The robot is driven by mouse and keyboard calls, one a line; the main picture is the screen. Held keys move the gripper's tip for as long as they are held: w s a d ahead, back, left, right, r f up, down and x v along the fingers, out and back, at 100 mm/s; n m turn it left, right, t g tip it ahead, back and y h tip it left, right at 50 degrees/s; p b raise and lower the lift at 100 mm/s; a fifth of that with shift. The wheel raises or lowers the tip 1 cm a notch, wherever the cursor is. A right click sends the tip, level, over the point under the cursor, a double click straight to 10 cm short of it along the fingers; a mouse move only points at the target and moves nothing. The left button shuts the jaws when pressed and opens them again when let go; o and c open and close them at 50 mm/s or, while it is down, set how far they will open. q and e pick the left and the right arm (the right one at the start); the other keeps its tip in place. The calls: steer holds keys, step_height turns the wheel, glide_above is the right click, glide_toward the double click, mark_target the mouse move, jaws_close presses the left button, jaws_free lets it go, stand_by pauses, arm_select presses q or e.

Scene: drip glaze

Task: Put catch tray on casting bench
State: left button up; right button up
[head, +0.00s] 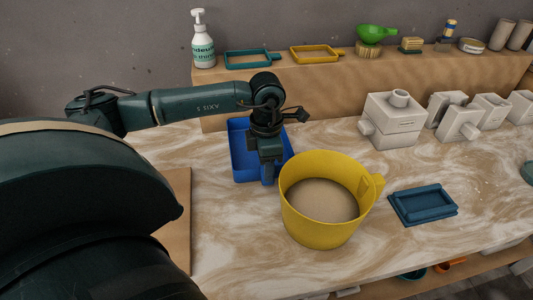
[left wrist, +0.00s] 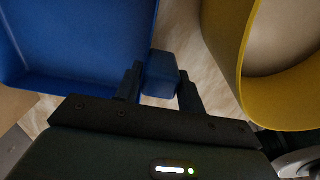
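The blue catch tray (head: 240,158) is a shallow open box at the centre of the head view, on or just above the marbled casting bench (head: 225,235). I cannot tell whether it touches the bench. In the left wrist view the tray (left wrist: 75,50) fills the upper left, its blue handle (left wrist: 161,75) pointing toward me. My left gripper (head: 267,172) points down over the tray's front. My arm hides part of the tray. My right gripper is not in view.
A yellow bucket (head: 322,236) stands close to the tray's right; it also shows in the left wrist view (left wrist: 238,50). A dark blue mould (head: 423,205) lies further right. White plaster moulds (head: 390,125) stand behind. A raised shelf (head: 330,80) carries a bottle and small trays.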

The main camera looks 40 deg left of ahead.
arm_select(q)
steer(key=o, duration=0.3)
steer(key=shift+o, duration=0.2)
steer(key=shift+r, duration=0.65)
step_height(320, 180, up, 10)
steer(key=shift+f, duration=0.15)
steer(key=shift+r, duration=0.75)
steer(key=shift+f, duration=0.1)
